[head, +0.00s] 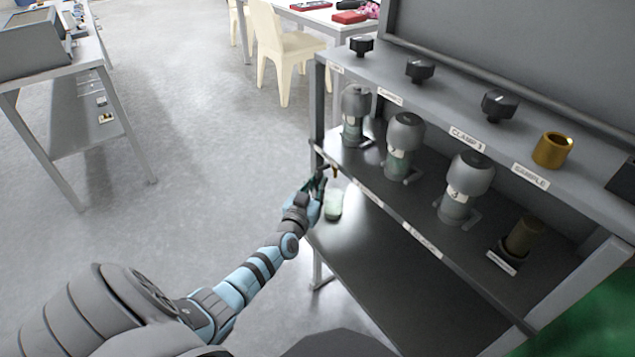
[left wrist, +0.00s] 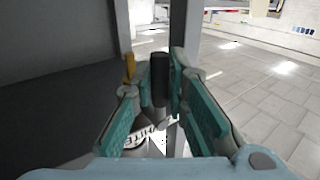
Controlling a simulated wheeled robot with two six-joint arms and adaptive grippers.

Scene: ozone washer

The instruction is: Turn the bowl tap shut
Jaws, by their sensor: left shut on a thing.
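My left gripper (head: 319,187) is at the front left edge of the bench's middle shelf. In the left wrist view its teal fingers (left wrist: 165,88) are closed on an upright dark cylindrical piece, which looks like the tap handle (left wrist: 160,66). A brass piece (left wrist: 130,68) stands just left of the fingers. A small brass part also shows beside the gripper in the head view (head: 334,173). A pale green glass vessel (head: 333,205) is just below and right of the gripper. The fingers hide most of the tap, so its turn angle cannot be told. My right gripper is not in view.
The middle shelf (head: 380,195) holds several grey-capped glass bottles (head: 404,140) and a dark brass cylinder (head: 522,236). Black knobs (head: 420,70) and a brass cup (head: 552,149) are on the top ledge. A white label (left wrist: 150,136) lies below the fingers. Open floor is left.

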